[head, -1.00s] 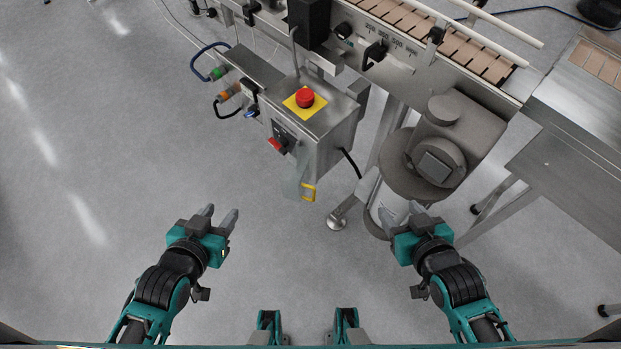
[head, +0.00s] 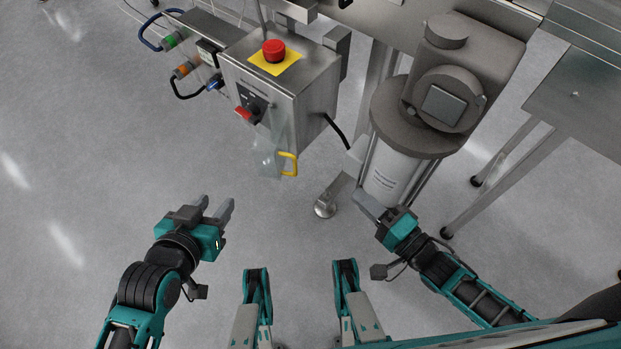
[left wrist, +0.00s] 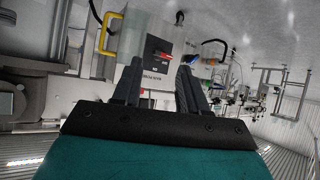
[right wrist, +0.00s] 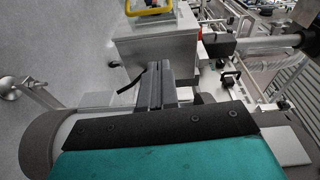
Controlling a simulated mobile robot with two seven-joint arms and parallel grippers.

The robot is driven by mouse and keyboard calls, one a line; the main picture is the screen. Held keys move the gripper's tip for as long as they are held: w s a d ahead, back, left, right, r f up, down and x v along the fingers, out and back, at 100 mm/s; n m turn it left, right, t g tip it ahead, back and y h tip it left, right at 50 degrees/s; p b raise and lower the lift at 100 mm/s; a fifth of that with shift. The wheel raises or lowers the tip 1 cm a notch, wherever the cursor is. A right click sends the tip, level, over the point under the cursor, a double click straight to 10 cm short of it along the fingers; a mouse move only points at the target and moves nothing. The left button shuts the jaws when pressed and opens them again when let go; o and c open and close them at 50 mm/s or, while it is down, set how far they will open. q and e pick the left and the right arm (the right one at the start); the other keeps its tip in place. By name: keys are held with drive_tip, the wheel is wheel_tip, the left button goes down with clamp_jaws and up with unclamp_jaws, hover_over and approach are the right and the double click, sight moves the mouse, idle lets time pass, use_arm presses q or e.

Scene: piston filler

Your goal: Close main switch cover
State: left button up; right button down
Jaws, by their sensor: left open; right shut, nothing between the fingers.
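The main switch cover (head: 267,158) is a clear panel with a yellow handle (head: 289,164). It stands open, away from the main switch (head: 252,109) with its red lever on the front of the steel box (head: 290,95). In the left wrist view the yellow handle (left wrist: 106,35) is at upper left and the switch (left wrist: 158,50) lies beyond the fingers. My left gripper (head: 217,208) is open and empty, below and left of the cover, apart from it. My right gripper (head: 368,204) is shut and empty, right of the cover. The handle (right wrist: 150,9) shows at the right wrist view's top.
A red emergency button (head: 274,50) on a yellow plate tops the box. A motor with a pale cylinder (head: 394,177) stands just beyond my right gripper. The floor between my grippers and the box is mostly clear.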

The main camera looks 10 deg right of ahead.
use_arm(q)
drive_tip(key=shift+w+d+f+h+b, duration=0.15)
drive_tip(key=shift+d+f+b, duration=0.25)
drive_tip(key=shift+b, duration=0.55)
drive_tip(key=shift+d+f+h+b, duration=0.2)
drive_tip(key=shift+f+b, duration=0.25)
drive_tip(key=shift+b, duration=0.45)
use_arm(e)
drive_tip(key=w+a, duration=0.8)
drive_tip(key=a, duration=0.2)
drive_tip(key=shift+w+f, duration=0.25)
drive_tip(key=shift+w, duration=0.05)
use_arm(q)
drive_tip(key=shift+a, duration=0.2)
